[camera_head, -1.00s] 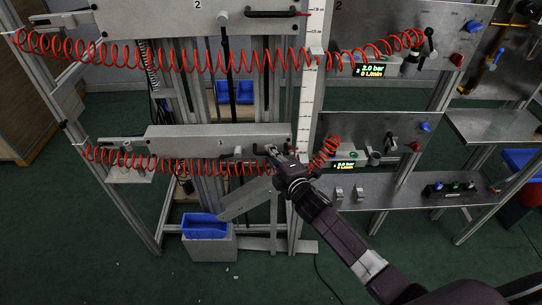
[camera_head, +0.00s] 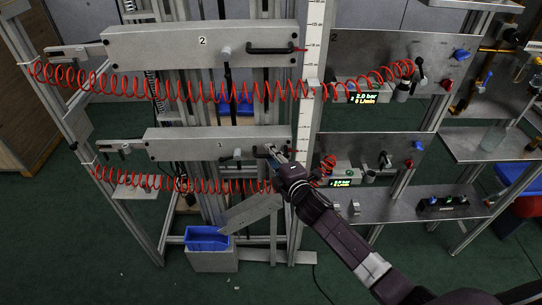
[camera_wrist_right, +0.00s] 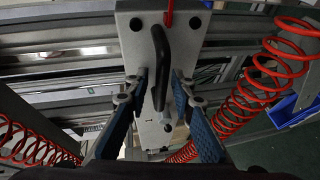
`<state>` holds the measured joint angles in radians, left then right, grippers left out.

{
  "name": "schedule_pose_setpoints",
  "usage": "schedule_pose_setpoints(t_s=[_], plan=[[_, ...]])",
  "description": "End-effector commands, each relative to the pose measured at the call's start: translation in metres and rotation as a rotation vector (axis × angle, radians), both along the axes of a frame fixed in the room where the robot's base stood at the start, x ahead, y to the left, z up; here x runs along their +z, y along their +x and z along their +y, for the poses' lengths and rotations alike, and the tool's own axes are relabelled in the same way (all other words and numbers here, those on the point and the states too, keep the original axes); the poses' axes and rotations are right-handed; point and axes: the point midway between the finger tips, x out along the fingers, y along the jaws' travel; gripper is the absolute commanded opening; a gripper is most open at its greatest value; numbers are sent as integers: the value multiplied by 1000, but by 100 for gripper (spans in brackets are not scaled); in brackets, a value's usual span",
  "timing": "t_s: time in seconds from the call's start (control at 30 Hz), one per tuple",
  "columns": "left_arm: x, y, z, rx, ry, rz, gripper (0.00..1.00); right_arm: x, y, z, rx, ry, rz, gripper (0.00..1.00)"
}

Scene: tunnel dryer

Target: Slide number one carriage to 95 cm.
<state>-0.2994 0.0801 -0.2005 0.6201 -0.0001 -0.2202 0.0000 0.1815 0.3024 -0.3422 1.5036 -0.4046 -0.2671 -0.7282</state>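The number one carriage (camera_head: 190,146) is the lower long grey beam marked 1. Its black handle (camera_head: 261,152) is near its right end. My right gripper (camera_head: 277,156) is at that handle. In the right wrist view the handle (camera_wrist_right: 161,55) lies between the two blue-padded fingers (camera_wrist_right: 160,85). The fingers stand apart, with narrow gaps showing; contact on either side is unclear. A white vertical scale (camera_head: 311,60) stands just right of the carriage; its figures are too small to read here. My left gripper is not in view.
The number two carriage (camera_head: 150,44) is above. Red coiled hoses (camera_head: 200,92) hang across both levels. A blue bin (camera_head: 206,238) sits below on a grey block. A shelf (camera_head: 390,205) with a button box (camera_head: 442,206) is at the right.

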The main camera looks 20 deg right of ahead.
Motion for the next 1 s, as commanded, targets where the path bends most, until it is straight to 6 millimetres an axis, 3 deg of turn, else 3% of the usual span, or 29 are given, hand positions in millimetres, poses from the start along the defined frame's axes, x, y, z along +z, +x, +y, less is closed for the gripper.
schedule_pose_setpoints(t_s=[0.3,0.47,1.0], plan=[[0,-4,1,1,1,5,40,-4,-2,0,0,-1,7,27],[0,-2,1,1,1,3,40,-3,-14,-2,0,-2,8,27],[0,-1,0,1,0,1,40,16,-104,-13,0,-1,7,27]])
